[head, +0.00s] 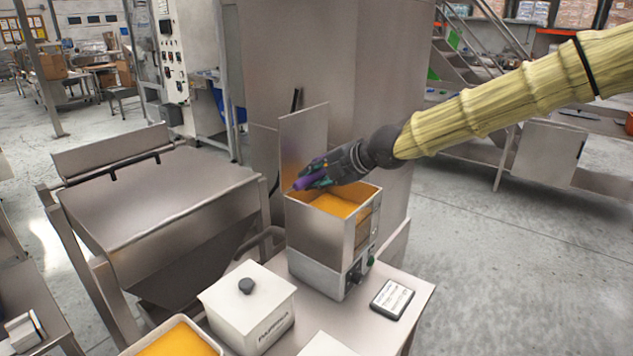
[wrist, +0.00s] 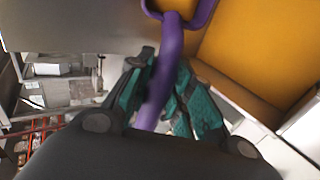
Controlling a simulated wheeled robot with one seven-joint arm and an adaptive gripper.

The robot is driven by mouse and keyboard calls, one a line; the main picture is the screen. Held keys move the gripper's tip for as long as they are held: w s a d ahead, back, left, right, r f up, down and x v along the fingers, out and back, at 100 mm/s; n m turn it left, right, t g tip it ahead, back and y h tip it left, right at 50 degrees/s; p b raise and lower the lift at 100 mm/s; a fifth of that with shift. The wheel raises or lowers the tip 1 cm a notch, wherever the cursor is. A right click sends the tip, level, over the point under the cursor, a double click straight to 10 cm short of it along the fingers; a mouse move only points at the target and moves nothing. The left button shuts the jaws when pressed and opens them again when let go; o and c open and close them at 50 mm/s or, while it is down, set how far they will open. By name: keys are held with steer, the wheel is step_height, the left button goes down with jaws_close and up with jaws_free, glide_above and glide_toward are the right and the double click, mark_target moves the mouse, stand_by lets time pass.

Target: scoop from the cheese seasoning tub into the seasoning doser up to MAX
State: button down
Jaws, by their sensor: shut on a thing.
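My gripper (head: 318,174) is shut on the handle of a purple scoop (head: 303,182), over the open top of the seasoning doser (head: 315,235). The doser is a steel box with orange powder inside, and its lid (head: 305,140) stands up at the back. In the wrist view the purple scoop (wrist: 172,45) runs up from between my green fingers (wrist: 165,100). Its rim is cut off at the top edge, with orange inside the rim; I cannot tell its load. The open cheese seasoning tub (head: 130,350), holding orange powder, is at the bottom edge. No MAX mark is readable.
A lidded white paprika tub (head: 262,318) stands between the open tub and the doser. A small labelled device (head: 393,299) lies at the table's right edge. A large steel hopper (head: 160,200) stands to the left. The floor at right is clear.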

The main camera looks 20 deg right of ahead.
steer(key=shift+s+d+f+t+y+b, duration=0.15)
steer(key=shift+t+y+b, duration=0.35)
steer(key=shift+b, duration=2.4)
steer(key=shift+s+d+f+t+y+b, duration=0.15)
steer(key=shift+t+y+b, duration=0.3)
steer(key=shift+b, duration=2.45)
steer(key=shift+s+d+t+y+b, duration=0.1)
steer(key=shift+s+t+y+b, duration=0.4)
steer(key=shift+b, duration=2.4)
